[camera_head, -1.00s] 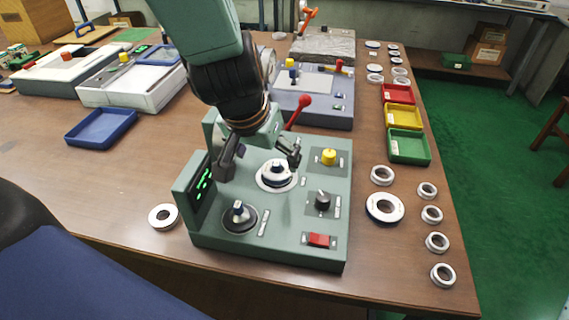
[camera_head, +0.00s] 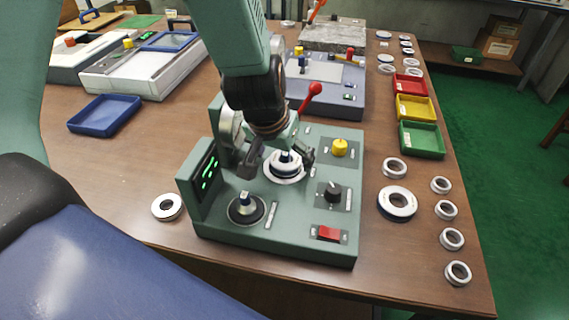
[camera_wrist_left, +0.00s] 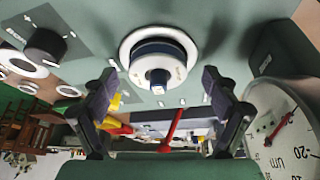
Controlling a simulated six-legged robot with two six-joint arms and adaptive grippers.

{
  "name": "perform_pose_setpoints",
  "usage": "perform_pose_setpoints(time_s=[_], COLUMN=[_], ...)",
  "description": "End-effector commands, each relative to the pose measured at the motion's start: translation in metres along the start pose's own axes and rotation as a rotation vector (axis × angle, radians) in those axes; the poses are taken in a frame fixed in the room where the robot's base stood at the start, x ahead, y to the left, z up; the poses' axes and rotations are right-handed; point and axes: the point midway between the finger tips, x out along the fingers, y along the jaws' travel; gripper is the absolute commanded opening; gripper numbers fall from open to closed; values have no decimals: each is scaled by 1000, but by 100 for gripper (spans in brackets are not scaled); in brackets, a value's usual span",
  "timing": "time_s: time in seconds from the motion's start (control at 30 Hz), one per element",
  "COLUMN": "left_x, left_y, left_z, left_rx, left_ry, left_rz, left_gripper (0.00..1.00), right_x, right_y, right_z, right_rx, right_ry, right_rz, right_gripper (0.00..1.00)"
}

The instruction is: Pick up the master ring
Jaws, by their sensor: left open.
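A white ring with a dark blue band (camera_head: 284,167) sits around the central spindle of the green gauge machine (camera_head: 300,222); it looks like the master ring, though I cannot read its label. It also shows in the left wrist view (camera_wrist_left: 158,62), with the spindle tip in its middle. My left gripper (camera_head: 279,160) is open above the ring, one finger on either side of it in the head view. In the wrist view the gripper's (camera_wrist_left: 160,98) fingers are spread and empty, apart from the ring. My right gripper is not in view.
A larger blue-edged ring (camera_head: 397,203) and several small rings lie right of the machine. One ring (camera_head: 167,207) lies on its left. The machine carries a red lever (camera_head: 314,89), a yellow knob (camera_head: 340,148) and a dial (camera_wrist_left: 290,125). Free table lies around the blue tray (camera_head: 104,116).

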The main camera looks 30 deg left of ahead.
Motion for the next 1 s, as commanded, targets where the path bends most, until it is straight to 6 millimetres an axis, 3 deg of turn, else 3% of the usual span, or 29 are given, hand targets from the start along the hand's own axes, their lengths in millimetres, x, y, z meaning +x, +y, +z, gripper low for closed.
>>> perform_pose_setpoints(time_s=[0.3, 1.0], left_x=[4, 3], left_y=[-1, -1], left_z=[-2, -2], left_rx=[-1, 1], left_ry=[2, 2], left_rz=[0, 0], left_gripper=[86, 27], right_x=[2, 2], right_y=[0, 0], right_z=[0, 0], right_rx=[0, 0], right_ry=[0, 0], right_rz=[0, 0], right_gripper=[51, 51])
